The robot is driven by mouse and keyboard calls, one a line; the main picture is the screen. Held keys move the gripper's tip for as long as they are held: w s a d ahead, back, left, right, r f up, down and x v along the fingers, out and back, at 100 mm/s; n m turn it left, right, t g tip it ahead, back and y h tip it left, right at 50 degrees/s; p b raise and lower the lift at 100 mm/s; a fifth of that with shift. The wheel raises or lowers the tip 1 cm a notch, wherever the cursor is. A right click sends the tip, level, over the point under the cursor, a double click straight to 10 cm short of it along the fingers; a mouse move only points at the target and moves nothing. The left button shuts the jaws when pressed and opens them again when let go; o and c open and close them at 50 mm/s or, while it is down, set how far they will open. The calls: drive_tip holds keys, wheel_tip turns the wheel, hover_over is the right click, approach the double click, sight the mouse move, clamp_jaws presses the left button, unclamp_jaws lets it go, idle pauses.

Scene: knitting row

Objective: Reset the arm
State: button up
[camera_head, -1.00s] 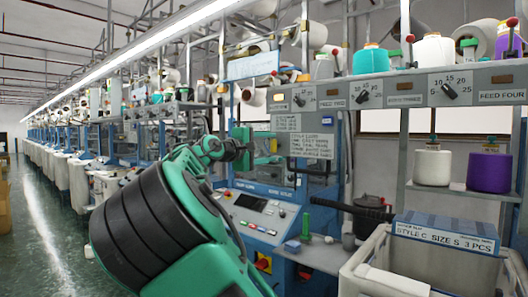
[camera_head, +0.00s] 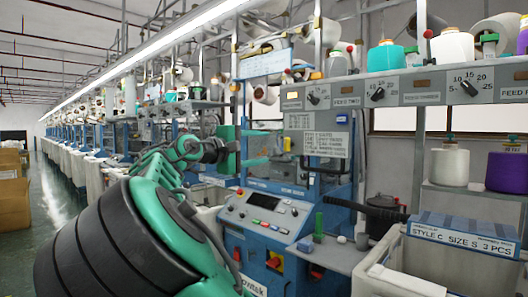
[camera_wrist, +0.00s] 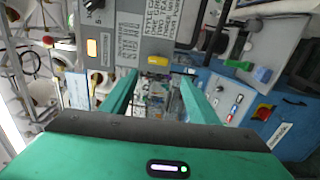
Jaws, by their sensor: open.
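My gripper (camera_wrist: 159,76) is open and empty. In the wrist view its two green fingers stand apart, with part of the knitting machine behind the gap. In the head view my green and black arm reaches up from the bottom left, and the gripper (camera_head: 256,146) points right in front of the machine. The control panel (camera_head: 262,216), with a small screen and coloured buttons, lies below it. No contact with the machine shows, but the exact distance cannot be told.
The instruction placard (camera_head: 318,145) hangs right of the gripper. A yellow part (camera_wrist: 158,60) shows just beyond the fingertips. A white bin (camera_head: 400,282) with a blue box (camera_head: 464,236) stands at the lower right. Cardboard boxes (camera_head: 12,200) line the aisle (camera_head: 52,200), whose floor is clear.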

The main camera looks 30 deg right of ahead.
drive_tip(key=shift+a, duration=0.1)
idle(0.4)
drive_tip(key=s+d+f+m+g+y, duration=0.2)
drive_tip(key=s+d+f+g+y, duration=0.15)
drive_tip(key=d+f, duration=0.7)
drive_tip(key=s+d+f+m+g+y, duration=0.25)
drive_tip(key=s+d+f, duration=0.25)
drive_tip(key=d+f, duration=0.55)
drive_tip(key=s+f+y, duration=0.3)
drive_tip(key=s+f, duration=0.3)
drive_tip(key=f, duration=0.2)
drive_tip(key=s+a+f+m+y, duration=0.3)
drive_tip(key=s+a, duration=0.5)
drive_tip(key=s, duration=0.6)
drive_tip(key=s+a+f+m+y, duration=0.3)
drive_tip(key=s+a+f+y, duration=0.2)
drive_tip(key=s+a, duration=0.4)
drive_tip(key=s+f, duration=0.1)
drive_tip(key=s, duration=0.4)
drive_tip(key=shift+s+f, duration=0.3)
drive_tip(key=shift+f, duration=0.1)
